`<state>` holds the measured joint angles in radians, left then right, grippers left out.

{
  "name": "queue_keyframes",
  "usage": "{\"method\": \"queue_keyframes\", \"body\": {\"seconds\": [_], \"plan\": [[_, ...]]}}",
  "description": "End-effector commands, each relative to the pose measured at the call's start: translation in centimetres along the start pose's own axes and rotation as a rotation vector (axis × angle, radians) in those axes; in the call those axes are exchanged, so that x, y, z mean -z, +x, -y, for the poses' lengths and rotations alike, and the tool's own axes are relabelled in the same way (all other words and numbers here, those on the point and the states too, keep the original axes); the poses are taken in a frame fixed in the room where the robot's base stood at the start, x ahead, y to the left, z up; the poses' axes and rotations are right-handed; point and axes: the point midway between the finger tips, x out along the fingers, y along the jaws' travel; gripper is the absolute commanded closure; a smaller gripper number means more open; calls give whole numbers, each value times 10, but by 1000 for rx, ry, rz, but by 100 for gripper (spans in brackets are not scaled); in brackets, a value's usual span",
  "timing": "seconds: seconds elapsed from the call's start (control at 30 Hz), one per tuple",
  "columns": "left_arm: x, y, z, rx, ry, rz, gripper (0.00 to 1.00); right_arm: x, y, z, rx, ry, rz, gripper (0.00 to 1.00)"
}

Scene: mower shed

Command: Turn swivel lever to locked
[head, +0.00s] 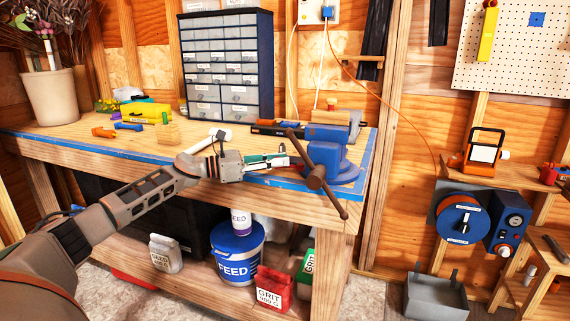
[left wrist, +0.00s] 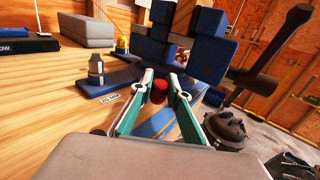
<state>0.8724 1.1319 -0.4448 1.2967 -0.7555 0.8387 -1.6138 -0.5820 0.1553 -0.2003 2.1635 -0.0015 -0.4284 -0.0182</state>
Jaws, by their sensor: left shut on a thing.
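A blue bench vise (head: 328,155) with a brown screw handle (head: 316,178) stands at the right front corner of the workbench (head: 150,155). My left gripper (head: 284,161) reaches in from the left, low beside the vise base. In the left wrist view its green-sided fingers (left wrist: 160,92) are shut on a red-ended piece (left wrist: 159,90), which I take for the swivel lever. The vise (left wrist: 185,45) rises just beyond it. The rest of the lever is hidden, and I cannot read its lock position. My right gripper is out of view.
The vise handle (left wrist: 270,75) hangs to the right of my fingers in the wrist view. A small grey-and-blue item (left wrist: 96,70) stands left of them. A drawer cabinet (head: 228,65) stands behind.

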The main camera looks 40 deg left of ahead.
Motion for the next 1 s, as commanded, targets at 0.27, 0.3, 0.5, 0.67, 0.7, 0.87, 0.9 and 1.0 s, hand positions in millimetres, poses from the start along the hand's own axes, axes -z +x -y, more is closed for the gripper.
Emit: {"method": "queue_keyframes", "body": {"seconds": [0.27, 0.3, 0.5, 0.67, 0.7, 0.87, 0.9, 1.0], "plan": [[7, 0, 0, 0, -2, -10, 100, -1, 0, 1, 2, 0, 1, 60], [7, 0, 0, 0, -2, -10, 79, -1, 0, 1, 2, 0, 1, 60], [5, 0, 0, 1, -2, -6, 66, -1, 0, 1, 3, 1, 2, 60], [3, 0, 0, 0, -1, -4, 66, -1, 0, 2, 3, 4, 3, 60], [2, 0, 0, 0, -1, -3, 66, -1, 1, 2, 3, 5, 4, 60], [4, -10, 0, -1, -3, -5, 66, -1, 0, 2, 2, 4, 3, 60], [3, -14, 0, -1, -3, -4, 66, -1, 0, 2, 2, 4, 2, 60], [4, -29, 0, -1, -2, -7, 66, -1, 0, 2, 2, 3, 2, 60]]}}
